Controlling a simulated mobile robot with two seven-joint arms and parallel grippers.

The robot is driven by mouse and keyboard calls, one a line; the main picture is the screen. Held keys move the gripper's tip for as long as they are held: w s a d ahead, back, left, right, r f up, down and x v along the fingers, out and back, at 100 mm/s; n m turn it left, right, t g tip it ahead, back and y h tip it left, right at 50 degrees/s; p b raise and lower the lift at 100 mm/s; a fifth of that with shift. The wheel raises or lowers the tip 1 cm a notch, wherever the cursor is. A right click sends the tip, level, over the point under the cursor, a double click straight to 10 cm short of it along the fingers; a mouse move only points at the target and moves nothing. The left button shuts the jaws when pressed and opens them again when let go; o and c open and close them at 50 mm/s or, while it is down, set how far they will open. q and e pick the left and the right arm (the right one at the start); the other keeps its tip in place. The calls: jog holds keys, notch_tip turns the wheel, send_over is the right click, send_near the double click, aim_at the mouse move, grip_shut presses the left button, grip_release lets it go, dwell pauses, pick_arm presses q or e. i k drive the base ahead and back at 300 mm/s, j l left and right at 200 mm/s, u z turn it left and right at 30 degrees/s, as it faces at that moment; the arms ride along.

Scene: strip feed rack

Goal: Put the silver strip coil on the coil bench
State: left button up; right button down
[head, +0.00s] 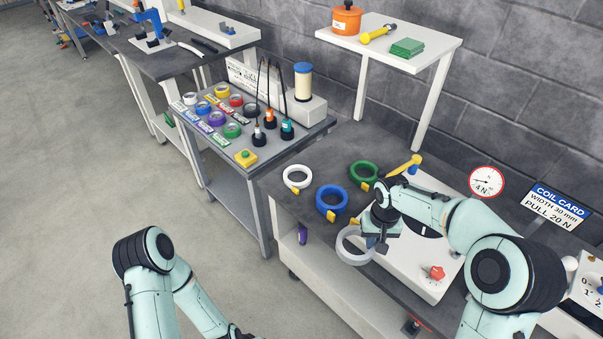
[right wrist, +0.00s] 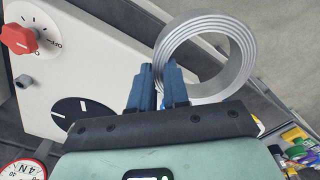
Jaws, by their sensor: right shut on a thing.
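The silver strip coil (head: 352,260) is a pale grey ring held over the front part of the dark-topped bench (head: 290,212), by the white machine plate. It also shows in the right wrist view (right wrist: 240,40) as a layered metal ring. My right gripper (head: 375,240) is shut on its rim; its blue fingers (right wrist: 158,80) pinch one side. I cannot tell whether the coil touches anything below. A white coil (head: 287,183), a blue coil (head: 331,213) and a green coil (head: 352,174) lie on the same bench. My left arm shows at lower left, its gripper out of frame.
The white machine plate (head: 420,280) with a red knob (head: 433,272) is beside the coil. A gauge (head: 486,181) and a coil card (head: 556,207) stand behind. A grey side table (head: 283,155) holds small rolls and bottles. A white shelf (head: 430,55) is above.

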aim_at(330, 155)
jog(key=i+j+u, duration=0.1)
jog(key=u, duration=0.75)
jog(key=i+j+u, duration=0.1)
jog(key=u, duration=0.35)
jog(key=i+z, duration=0.2)
jog(key=i, duration=0.25)
jog(key=i+z, duration=0.1)
jog(key=z, duration=0.25)
jog(key=i+z, duration=0.15)
jog(key=z, duration=0.2)
jog(key=i+z, duration=0.1)
jog(key=z, duration=0.25)
jog(key=i+l+u, duration=0.25)
jog(key=i, duration=0.5)
jog(key=i+j, duration=0.05)
jog(key=j, duration=0.05)
